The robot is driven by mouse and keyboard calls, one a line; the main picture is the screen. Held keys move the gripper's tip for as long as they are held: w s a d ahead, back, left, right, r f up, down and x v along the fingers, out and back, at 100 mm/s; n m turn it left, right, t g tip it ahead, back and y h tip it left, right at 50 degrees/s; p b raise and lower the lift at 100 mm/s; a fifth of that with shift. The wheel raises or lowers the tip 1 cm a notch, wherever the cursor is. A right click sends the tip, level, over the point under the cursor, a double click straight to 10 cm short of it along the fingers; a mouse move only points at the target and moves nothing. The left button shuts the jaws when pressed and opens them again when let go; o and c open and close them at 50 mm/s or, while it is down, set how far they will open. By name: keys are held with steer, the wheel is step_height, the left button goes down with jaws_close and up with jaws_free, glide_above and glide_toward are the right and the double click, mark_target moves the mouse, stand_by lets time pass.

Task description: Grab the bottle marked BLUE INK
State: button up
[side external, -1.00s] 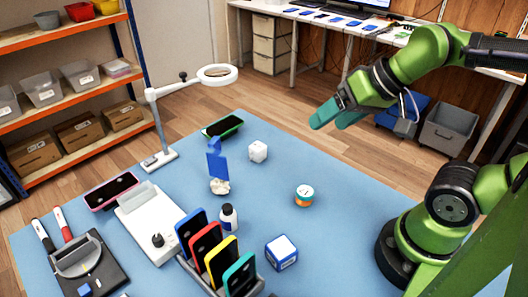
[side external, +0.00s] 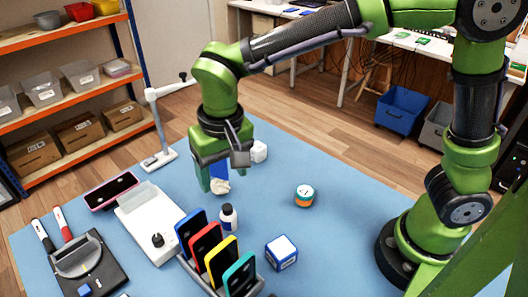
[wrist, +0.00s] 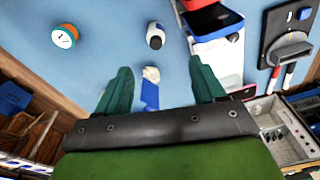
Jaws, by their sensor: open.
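A small white bottle with a dark cap (side external: 228,217) stands upright on the blue mat; its lettering is too small to read, so I cannot confirm BLUE INK. It also shows in the wrist view (wrist: 156,36), ahead of my fingertips. My gripper (side external: 212,186) points down over the mat, behind and slightly left of the bottle in the side view. Its fingers are apart with nothing held, as the wrist view shows (wrist: 160,68).
Colored phones stand in a rack (side external: 268,286) just in front of the bottle. A white tray device (side external: 150,222) is to its left. A teal-and-orange jar (side external: 304,196) and a blue-and-white box (side external: 281,252) are to the right.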

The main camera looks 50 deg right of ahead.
mark_target(227, 207)
steer(key=f, duration=0.3)
steer(key=w+f+m, duration=0.1)
steer(key=f, duration=0.3)
steer(key=w+f+m, duration=0.1)
steer(key=f, duration=0.2)
steer(key=shift+w+d+f+h, duration=0.2)
steer(key=shift+d+f+h, duration=0.05)
steer(key=shift+d+h, duration=0.05)
steer(key=f, duration=0.4)
steer(key=shift+s+d+f, duration=0.15)
steer(key=shift+d+f, duration=0.05)
steer(key=shift+d, duration=0.15)
steer(key=shift+f, duration=0.4)
